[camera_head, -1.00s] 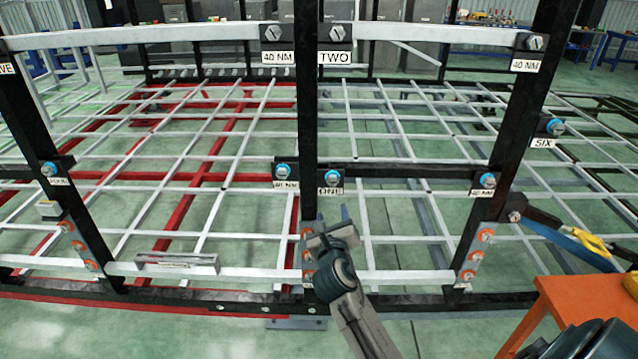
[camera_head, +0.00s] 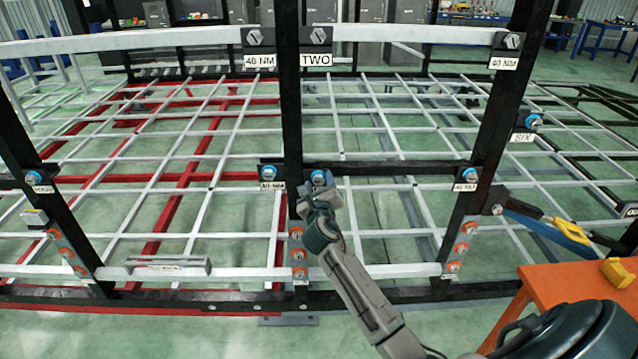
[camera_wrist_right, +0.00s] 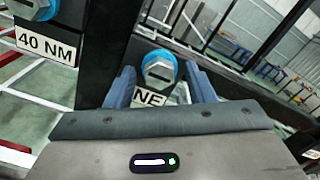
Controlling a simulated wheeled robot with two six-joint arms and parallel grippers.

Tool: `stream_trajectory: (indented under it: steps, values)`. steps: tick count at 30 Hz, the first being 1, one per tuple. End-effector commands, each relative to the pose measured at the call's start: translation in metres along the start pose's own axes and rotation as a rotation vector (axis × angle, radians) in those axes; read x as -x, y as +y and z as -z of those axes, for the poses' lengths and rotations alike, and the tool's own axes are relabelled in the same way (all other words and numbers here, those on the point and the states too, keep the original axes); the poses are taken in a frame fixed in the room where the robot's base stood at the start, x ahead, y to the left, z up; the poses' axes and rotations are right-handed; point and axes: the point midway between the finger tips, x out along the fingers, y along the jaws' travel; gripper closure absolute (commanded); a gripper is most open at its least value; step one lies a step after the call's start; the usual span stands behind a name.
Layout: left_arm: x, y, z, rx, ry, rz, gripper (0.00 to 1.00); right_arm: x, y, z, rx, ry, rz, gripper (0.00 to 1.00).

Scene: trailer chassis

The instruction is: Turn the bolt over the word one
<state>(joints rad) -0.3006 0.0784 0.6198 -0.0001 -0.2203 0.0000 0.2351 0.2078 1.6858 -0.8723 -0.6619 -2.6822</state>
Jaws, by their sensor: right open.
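The bolt over the word ONE (camera_head: 318,177) has a blue collar and sits on the black frame post, just above my right gripper in the head view. In the right wrist view the bolt (camera_wrist_right: 159,69) shows a grey hex head with a slot, between and beyond the two blue fingers. The label ONE (camera_wrist_right: 152,98) is partly hidden behind the right gripper (camera_wrist_right: 160,88). My right gripper (camera_head: 319,192) is open and empty, with the fingers on either side of the bolt; contact cannot be told. My left gripper is not in view.
Another blue-collared bolt (camera_head: 269,173) with a 40 NM label sits left of the post, and one more (camera_head: 470,174) sits to the right. An upper bolt over TWO (camera_head: 316,38) is on the top rail. An orange table (camera_head: 560,300) stands at lower right.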

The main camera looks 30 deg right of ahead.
Motion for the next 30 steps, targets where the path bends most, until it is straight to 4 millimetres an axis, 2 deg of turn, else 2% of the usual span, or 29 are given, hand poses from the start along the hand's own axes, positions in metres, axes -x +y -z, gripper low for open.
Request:
stream_trajectory:
  steps: [6, 12, 13, 23, 30]
  values:
    - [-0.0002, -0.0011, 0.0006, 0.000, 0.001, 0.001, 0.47, -0.0001, 0.0001, 0.0001, 0.000, 0.000, 0.000, 0.53]
    - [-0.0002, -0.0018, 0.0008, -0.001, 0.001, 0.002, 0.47, 0.0000, 0.0002, 0.0001, -0.001, 0.000, 0.000, 0.92]
    - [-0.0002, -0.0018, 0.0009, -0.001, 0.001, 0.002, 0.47, 0.0001, 0.0002, 0.0002, -0.001, 0.000, 0.000, 0.96]
    - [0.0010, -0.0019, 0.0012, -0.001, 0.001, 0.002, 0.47, 0.0002, 0.0002, 0.0000, -0.043, 0.000, -0.001, 0.96]
    - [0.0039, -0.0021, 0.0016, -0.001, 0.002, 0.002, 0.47, 0.0003, 0.0005, 0.0000, -0.184, 0.000, -0.001, 0.96]
